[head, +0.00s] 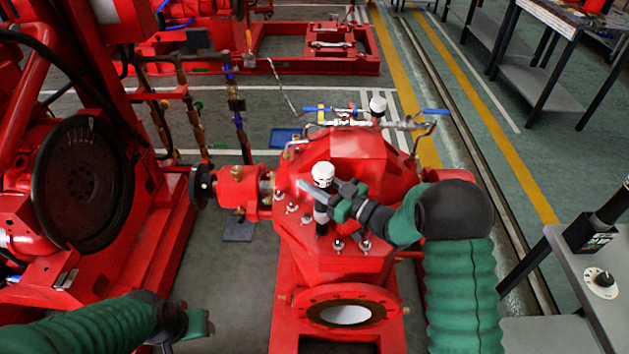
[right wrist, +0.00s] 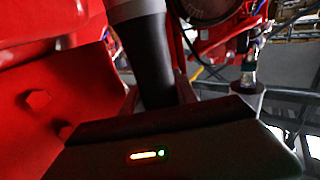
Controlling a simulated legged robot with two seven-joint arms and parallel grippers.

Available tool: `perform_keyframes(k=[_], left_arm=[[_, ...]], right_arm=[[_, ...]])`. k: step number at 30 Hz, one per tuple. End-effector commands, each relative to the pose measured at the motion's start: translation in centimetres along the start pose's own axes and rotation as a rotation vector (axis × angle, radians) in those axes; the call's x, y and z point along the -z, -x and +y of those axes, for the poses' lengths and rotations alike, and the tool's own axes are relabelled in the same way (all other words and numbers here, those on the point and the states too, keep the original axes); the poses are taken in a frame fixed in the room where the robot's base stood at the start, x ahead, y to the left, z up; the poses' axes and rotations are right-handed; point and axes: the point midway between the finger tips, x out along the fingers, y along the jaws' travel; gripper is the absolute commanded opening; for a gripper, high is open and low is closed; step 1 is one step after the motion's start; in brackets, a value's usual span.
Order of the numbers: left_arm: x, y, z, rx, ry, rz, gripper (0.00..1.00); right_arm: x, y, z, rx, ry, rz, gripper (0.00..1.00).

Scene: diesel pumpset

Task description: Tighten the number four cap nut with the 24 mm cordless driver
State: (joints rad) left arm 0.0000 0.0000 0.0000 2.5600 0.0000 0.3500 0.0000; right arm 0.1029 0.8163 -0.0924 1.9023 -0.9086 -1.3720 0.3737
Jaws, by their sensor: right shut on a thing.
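The cordless driver (head: 323,176), with a white top and a dark body, stands roughly upright over the red pump casing (head: 360,160). My right gripper (head: 338,196) is shut on it, and its dark handle (right wrist: 150,60) fills the middle of the right wrist view. The driver's lower end is at the row of cap nuts on the casing flange; whether it sits on a nut is hidden. Cap nuts show at left (head: 292,207) and right (head: 338,245) of it. No number is readable. My left gripper (head: 203,326) is low at the left, away from the pump; its jaws are unclear.
A grey table (head: 590,265) at the right bears a black tool (head: 590,235) and a small round dial-like thing (head: 603,281). A red engine with a black flywheel (head: 82,172) stands at the left. Pipes with blue-handled valves (head: 318,108) lie behind the casing.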

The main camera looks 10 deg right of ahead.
Motion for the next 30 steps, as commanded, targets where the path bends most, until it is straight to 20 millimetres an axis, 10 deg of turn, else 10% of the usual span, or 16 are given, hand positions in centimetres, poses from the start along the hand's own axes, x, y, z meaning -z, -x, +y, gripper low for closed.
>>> perform_keyframes(k=[12, 30], left_arm=[[0.0, 0.2, 0.0, 0.000, 0.000, 0.000, 0.52], [0.9, 4.0, 0.0, 0.000, 0.000, 0.000, 0.52]], right_arm=[[-0.1, 0.1, 0.1, -0.004, 0.000, -0.008, 0.00], [5.0, 0.0, 0.0, -0.001, 0.001, 0.000, 0.00]])
